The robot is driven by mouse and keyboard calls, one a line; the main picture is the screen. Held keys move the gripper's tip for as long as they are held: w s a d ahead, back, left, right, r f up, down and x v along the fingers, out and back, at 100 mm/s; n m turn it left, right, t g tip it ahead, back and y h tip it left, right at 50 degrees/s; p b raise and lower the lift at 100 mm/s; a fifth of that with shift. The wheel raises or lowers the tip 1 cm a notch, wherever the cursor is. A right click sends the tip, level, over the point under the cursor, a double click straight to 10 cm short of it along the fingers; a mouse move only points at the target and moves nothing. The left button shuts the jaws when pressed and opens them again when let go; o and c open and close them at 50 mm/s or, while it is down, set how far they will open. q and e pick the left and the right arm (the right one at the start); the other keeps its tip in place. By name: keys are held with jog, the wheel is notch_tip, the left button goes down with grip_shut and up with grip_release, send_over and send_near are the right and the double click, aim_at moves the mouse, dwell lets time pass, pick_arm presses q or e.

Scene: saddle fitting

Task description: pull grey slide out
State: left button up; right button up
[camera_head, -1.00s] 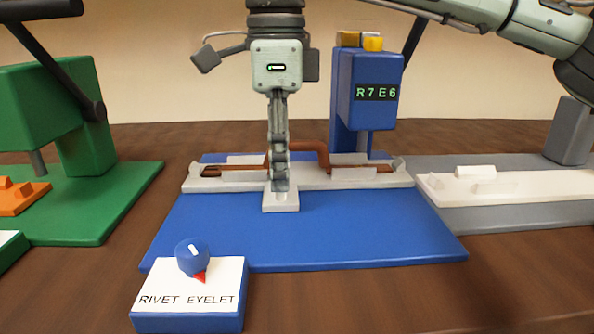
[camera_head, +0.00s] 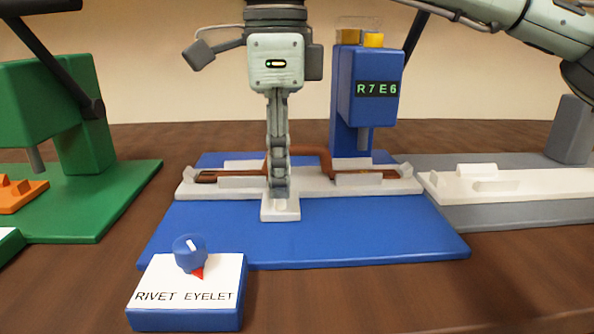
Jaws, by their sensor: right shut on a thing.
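The light grey slide (camera_head: 360,190) lies across the blue base (camera_head: 350,235), with a bent brown strap (camera_head: 320,158) lying in its holders. A short tab (camera_head: 281,214) sticks out from the middle of its front edge. My right gripper (camera_head: 279,190) points straight down at this tab and is shut on the slide there. The fingers hide the grip itself and part of the strap. My left gripper is not in view.
A blue press head (camera_head: 365,90) reading R7E6 stands behind the slide. A knob (camera_head: 190,252) on a box labelled RIVET EYELET is at front left. A green press (camera_head: 80,140) stands left, a grey station (camera_head: 500,215) right. The front of the blue base is clear.

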jog(key=shift+s+b, duration=0.85)
jog(key=shift+s, duration=1.8)
jog(key=shift+s+b, duration=0.55)
jog(key=shift+s, duration=2.25)
jog(key=shift+o, duration=0.4)
jog(key=shift+s, duration=0.1)
jog(key=shift+o, duration=0.5)
jog(key=o, duration=0.7)
jog(key=shift+s, duration=0.15)
jog(key=shift+r, duration=0.1)
